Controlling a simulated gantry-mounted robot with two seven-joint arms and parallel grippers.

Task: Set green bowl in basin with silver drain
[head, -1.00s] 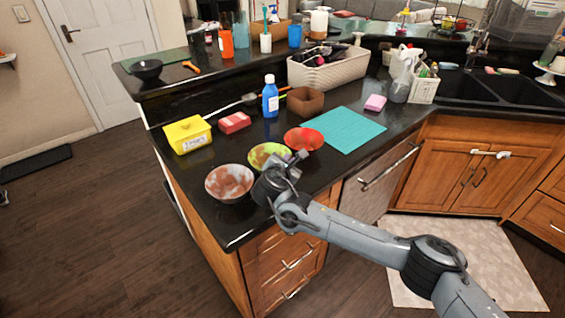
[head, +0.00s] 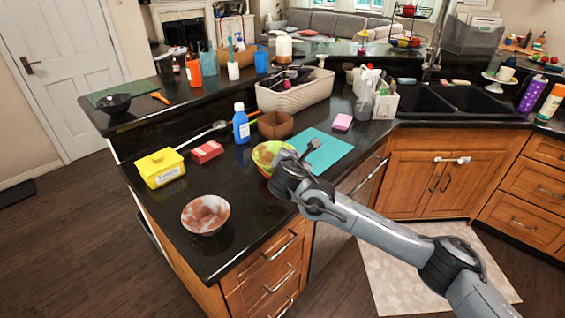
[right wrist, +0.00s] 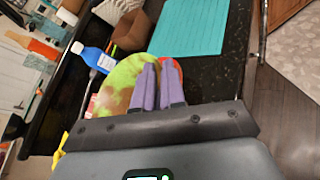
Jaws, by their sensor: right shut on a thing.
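The green bowl (head: 265,156), mottled with reddish brown, is tilted at the counter's front edge in the head view, partly behind my right gripper (head: 297,158). In the right wrist view the green bowl (right wrist: 128,82) lies at the purple fingers of my right gripper (right wrist: 158,82), which are shut on its rim. The double sink has a left basin (head: 424,101) and a right basin (head: 472,100). Both look dark, and I cannot tell which has the silver drain. My left gripper is not in view.
A red bowl (right wrist: 177,70) is just beyond the fingers. A white-brown bowl (head: 205,214), blue bottle (head: 241,128), brown box (head: 275,126) and teal mat (head: 325,153) are on the counter. A white caddy (head: 384,105) and spray bottle (head: 364,106) stand left of the sink.

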